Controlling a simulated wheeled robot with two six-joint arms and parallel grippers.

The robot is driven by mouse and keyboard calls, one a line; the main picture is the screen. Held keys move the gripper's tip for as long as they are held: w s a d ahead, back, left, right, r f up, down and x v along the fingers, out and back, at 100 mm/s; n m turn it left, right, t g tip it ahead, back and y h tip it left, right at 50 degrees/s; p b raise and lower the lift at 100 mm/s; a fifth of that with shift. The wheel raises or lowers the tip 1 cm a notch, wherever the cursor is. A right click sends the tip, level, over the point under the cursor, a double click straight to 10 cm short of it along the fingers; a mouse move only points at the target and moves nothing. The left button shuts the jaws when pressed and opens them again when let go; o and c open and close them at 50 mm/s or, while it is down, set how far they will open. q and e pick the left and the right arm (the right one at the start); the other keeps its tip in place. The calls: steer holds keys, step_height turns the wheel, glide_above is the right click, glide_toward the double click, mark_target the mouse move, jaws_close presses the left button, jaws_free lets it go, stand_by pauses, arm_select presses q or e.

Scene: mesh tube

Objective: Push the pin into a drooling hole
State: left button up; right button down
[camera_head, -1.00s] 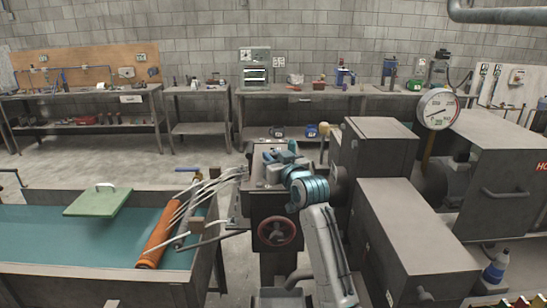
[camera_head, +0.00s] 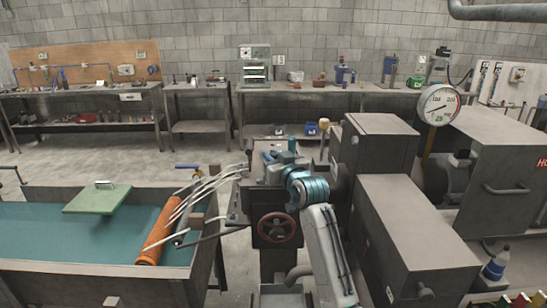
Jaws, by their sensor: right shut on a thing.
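My right arm reaches up from the bottom middle, and its gripper (camera_head: 268,159) is over the top of the grey machine block (camera_head: 290,225). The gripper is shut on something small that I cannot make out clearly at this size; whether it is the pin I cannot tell. Several thin white streaks (camera_head: 205,187), which look like jets of liquid, run between the left side of the block and the orange tube (camera_head: 158,230). No single hole can be made out. My left gripper is not in view.
A trough with a teal surface (camera_head: 70,235) stands at the left, with a green lid (camera_head: 97,199) on it. A red handwheel (camera_head: 277,228) is on the block's front. Large grey boxes (camera_head: 415,235) and a gauge (camera_head: 438,104) crowd the right. Benches line the back wall.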

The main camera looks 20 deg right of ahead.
steer(key=shift+f+b, duration=0.4)
steer(key=shift+f, duration=0.4)
stand_by(0.5)
steer(key=shift+f+p, duration=0.1)
steer(key=shift+p, duration=0.8)
stand_by(1.1)
steer(key=c, duration=1.2)
jaws_free()
steer(key=shift+c, duration=0.2)
steer(key=s+d+b, duration=0.1)
steer(key=s+b, duration=0.2)
steer(key=s, duration=0.7)
steer(key=shift+s+d+b, duration=0.25)
steer(key=shift+s+b, duration=0.15)
